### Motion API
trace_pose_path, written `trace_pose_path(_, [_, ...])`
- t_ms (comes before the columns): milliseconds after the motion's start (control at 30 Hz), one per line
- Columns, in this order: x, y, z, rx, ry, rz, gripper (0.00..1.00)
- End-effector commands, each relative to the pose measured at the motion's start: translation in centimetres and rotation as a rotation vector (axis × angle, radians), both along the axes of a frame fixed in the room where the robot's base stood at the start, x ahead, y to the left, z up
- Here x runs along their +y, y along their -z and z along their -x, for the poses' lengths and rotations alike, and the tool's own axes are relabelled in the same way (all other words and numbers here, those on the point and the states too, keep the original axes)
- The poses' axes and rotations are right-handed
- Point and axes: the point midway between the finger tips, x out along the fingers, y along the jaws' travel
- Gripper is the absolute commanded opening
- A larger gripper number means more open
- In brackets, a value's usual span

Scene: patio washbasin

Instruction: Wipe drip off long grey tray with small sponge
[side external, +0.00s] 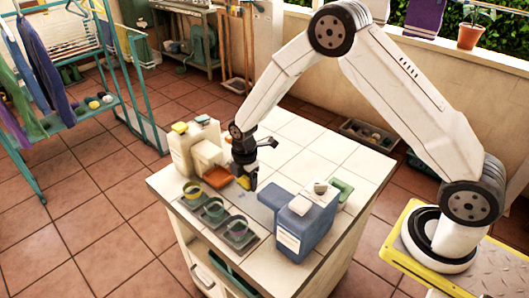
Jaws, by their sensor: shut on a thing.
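My gripper (246,178) points down over the left-middle part of the white tiled worktop (300,135). A darker grey holder (222,235) with three cups stands at the front left.
Pale containers (183,152) and an orange-brown block (216,175) stand close left of my gripper. A blue container (305,228) with a pale label stands at the front right, with a green item (342,188) behind it. The back of the worktop is clear.

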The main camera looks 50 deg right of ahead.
Motion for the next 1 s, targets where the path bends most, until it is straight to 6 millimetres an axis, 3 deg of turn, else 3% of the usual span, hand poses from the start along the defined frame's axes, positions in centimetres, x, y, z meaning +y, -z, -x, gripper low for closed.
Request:
trace_pose_path(233, [0.0, -1.5, 0.0, -0.001, 0.000, 0.000, 0.09])
trace_pose_path(800, [0.0, -1.5, 0.0, -0.001, 0.000, 0.000, 0.09])
trace_pose_path(1000, [-1.2, -1.7, 0.6, -0.001, -0.001, 0.000, 0.09])
